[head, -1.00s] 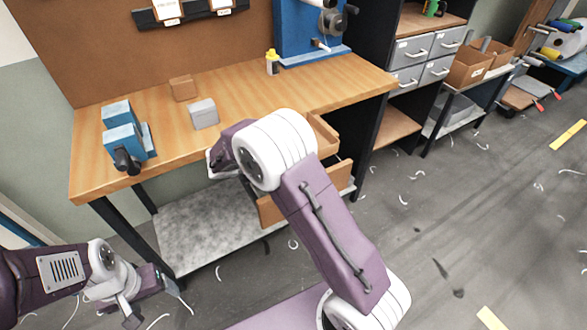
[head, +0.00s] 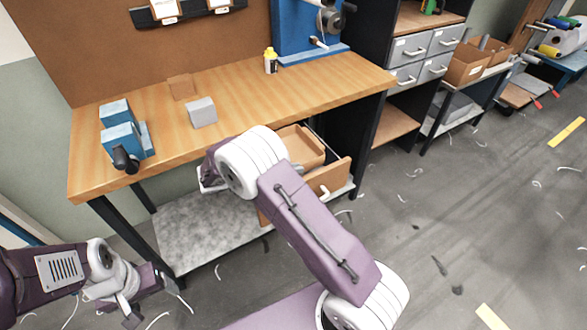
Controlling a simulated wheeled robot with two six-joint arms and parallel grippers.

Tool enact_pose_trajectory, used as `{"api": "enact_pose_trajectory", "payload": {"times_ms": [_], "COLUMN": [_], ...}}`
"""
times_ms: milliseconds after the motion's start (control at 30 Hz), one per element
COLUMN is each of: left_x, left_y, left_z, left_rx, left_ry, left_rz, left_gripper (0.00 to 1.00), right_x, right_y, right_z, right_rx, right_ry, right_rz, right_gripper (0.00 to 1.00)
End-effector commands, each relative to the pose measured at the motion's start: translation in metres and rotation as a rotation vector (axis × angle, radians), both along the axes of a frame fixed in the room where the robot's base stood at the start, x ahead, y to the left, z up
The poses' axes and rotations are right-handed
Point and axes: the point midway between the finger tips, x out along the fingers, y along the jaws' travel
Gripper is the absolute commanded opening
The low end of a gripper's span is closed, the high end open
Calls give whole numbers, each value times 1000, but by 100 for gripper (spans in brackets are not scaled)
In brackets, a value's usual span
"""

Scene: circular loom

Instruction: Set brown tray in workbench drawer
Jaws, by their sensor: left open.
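The workbench drawer (head: 333,174) is pulled open under the bench's front edge; my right arm hides its left part. A brown tray (head: 304,147) with a raised rim shows inside the drawer opening, its left side hidden by my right arm. It looks level, but I cannot see whether it rests on the drawer floor. My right gripper (head: 208,178) is left of the drawer, below the bench edge, mostly hidden by its own wrist; its fingers are not clear. My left gripper (head: 145,300) is open and empty, low at left, away from the bench.
A grey lower shelf (head: 200,235) lies beneath. The floor at right is mostly clear, with scattered shavings.

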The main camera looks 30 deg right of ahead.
Motion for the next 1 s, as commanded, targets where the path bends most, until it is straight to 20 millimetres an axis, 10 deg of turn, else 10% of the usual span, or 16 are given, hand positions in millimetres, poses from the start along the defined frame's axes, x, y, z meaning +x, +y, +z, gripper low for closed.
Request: {"api": "enact_pose_trajectory", "payload": {"times_ms": [333,433,867,1000], "left_x": [0,0,0,0], "left_y": [0,0,0,0], "left_z": [-12,-10,7,0], "left_rx": [0,0,0,0], "left_ry": [0,0,0,0], "left_rz": [0,0,0,0], "left_gripper": [73,73,73,73], "right_x": [0,0,0,-1], "right_y": [0,0,0,31], "right_z": [-8,-7,7,13], "right_rx": [-1,0,0,2], "right_ry": [-2,0,1,-5], "right_rz": [-1,0,0,7], "right_gripper": [0,26,26,26]}}
